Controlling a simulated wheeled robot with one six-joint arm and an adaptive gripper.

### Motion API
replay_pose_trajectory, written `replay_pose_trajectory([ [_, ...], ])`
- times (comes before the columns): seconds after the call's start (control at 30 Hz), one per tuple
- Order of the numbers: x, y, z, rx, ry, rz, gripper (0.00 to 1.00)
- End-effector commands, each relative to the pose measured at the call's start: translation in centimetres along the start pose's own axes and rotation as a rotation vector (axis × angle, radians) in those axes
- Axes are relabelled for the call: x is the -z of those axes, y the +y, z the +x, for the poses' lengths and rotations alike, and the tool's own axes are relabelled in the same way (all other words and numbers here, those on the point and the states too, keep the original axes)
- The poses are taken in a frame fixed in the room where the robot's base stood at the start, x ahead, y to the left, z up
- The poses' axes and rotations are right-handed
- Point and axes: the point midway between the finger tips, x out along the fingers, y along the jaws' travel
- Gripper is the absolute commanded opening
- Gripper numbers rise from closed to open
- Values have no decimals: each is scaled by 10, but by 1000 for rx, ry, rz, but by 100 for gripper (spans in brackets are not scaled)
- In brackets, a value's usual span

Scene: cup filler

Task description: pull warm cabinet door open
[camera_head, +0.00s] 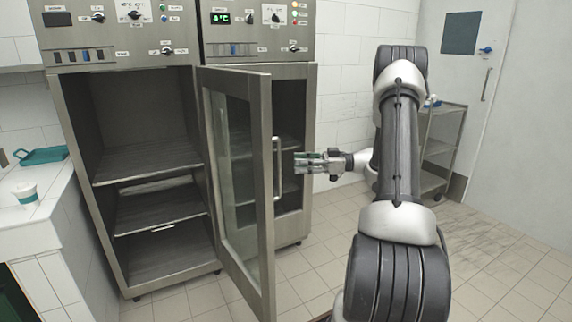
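The cabinet door (265,200) has a metal frame and a glass pane. It stands partly open, swung out from the left side of the right-hand steel cabinet (309,150). A vertical bar handle (277,168) is on its free edge. My gripper (298,162) points left, just right of the handle, with a small gap between them in the picture. The fingers are small here, and I cannot tell how far apart they are. Shelves inside show through the glass and past the door edge. A green display (220,18) is lit above this cabinet.
An open-fronted cabinet (68,130) with empty shelves stands on the left. A white counter (40,215) holds a cup (26,194) and a teal tray (42,156). A metal shelf cart (446,135) stands behind my arm at right. Tiled floor (310,272) is clear right of the door.

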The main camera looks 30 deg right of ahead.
Motion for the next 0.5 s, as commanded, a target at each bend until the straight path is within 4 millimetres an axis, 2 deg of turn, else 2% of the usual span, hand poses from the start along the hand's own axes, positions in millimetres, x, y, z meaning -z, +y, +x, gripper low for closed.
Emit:
replay_pose_trajectory([
  [0.03,0,1,-12,-4,-1,-1,35],
  [0.2,0,0,-35,-1,0,-1,35],
  [0.5,0,0,-43,0,0,0,35],
])
